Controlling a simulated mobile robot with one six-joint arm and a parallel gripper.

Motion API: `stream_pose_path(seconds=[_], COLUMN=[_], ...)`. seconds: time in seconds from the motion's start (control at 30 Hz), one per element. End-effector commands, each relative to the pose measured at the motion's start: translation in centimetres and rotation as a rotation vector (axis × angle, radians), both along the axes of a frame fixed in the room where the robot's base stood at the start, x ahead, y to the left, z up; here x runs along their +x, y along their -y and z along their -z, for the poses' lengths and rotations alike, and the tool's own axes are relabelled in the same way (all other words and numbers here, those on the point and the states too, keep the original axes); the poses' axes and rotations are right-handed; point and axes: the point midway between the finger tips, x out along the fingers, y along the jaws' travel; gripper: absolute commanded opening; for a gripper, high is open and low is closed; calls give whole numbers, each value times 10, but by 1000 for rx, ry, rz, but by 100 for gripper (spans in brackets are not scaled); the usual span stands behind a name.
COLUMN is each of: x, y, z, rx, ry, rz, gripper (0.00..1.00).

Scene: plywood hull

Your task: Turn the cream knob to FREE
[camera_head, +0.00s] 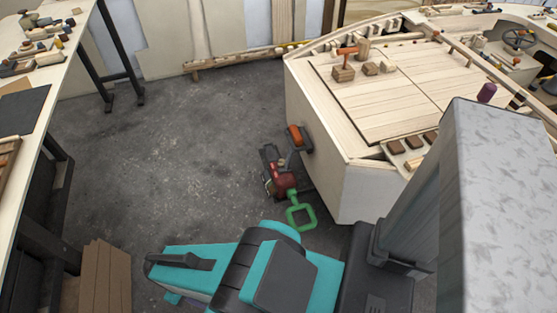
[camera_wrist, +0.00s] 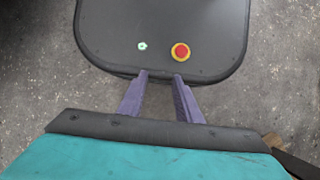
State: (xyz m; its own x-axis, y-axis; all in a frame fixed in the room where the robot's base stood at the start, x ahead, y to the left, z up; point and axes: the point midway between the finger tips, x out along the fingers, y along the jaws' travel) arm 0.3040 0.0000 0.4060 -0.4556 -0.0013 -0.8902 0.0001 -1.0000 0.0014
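I cannot clearly make out the cream knob or any FREE marking in either view. A small red and dark motor-like unit (camera_head: 282,183) is at the near end of the pale wooden hull (camera_head: 345,188), with a green square loop (camera_head: 301,217) at its lower end. An orange-brown grip (camera_head: 296,136) sits above it by the hull's corner. My gripper (camera_wrist: 160,75) shows in the wrist view with two purple fingers apart and nothing between them. It is over a dark rounded panel, away from the hull. I cannot make out its fingers in the head view.
A workbench (camera_head: 62,62) with small wooden pieces runs along the left. Brown boards (camera_head: 105,278) stand below it. The grey floor (camera_head: 165,150) between bench and hull is clear. The panel under my gripper carries a red button (camera_wrist: 180,51) on a yellow ring.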

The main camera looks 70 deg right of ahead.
Motion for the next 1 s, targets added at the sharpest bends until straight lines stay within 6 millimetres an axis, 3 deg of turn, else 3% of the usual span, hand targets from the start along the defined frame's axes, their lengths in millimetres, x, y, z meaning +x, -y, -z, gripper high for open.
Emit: stream_pose_path(seconds=[0.07,0.2,0.5,0.67,1.0], x=[0,1,20,39,76], y=[0,1,16,53,150], z=[0,1,25,45,71], rx=[0,-1,-31,-67,-163], ry=[0,0,-2,-15,-89], rz=[0,-3,-80,-171,-363], gripper=[31,51,51,51,51])
